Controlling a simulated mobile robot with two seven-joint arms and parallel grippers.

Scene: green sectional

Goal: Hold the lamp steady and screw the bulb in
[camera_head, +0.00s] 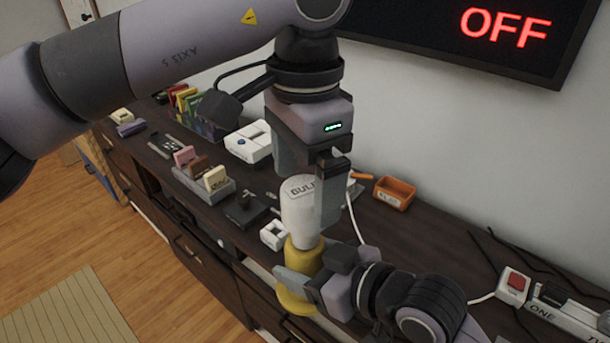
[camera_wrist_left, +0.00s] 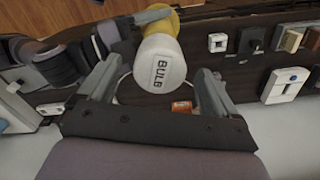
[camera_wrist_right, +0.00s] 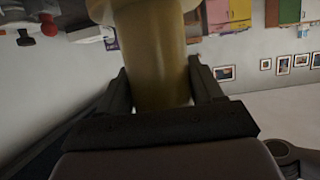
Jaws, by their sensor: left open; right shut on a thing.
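The yellow lamp (camera_head: 299,298) stands upright at the front of the dark cabinet. My right gripper (camera_head: 312,278) is shut on its body; in the right wrist view the lamp (camera_wrist_right: 157,65) fills the space between the fingers. The white bulb (camera_head: 300,217), marked BULB, sits upright on top of the lamp. How deep its base sits is hidden. My left gripper (camera_head: 312,200) points down from above and is open around the bulb. In the left wrist view the bulb (camera_wrist_left: 160,62) lies between the spread fingers, with gaps at both sides.
A wall display (camera_head: 505,25) reads OFF in red. An orange tray (camera_head: 394,194) and a white cable lie behind the lamp. A red-switched box (camera_head: 513,287) stands at right. A small white block (camera_head: 273,234), a card holder (camera_head: 204,184) and several other items crowd the left of the cabinet top.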

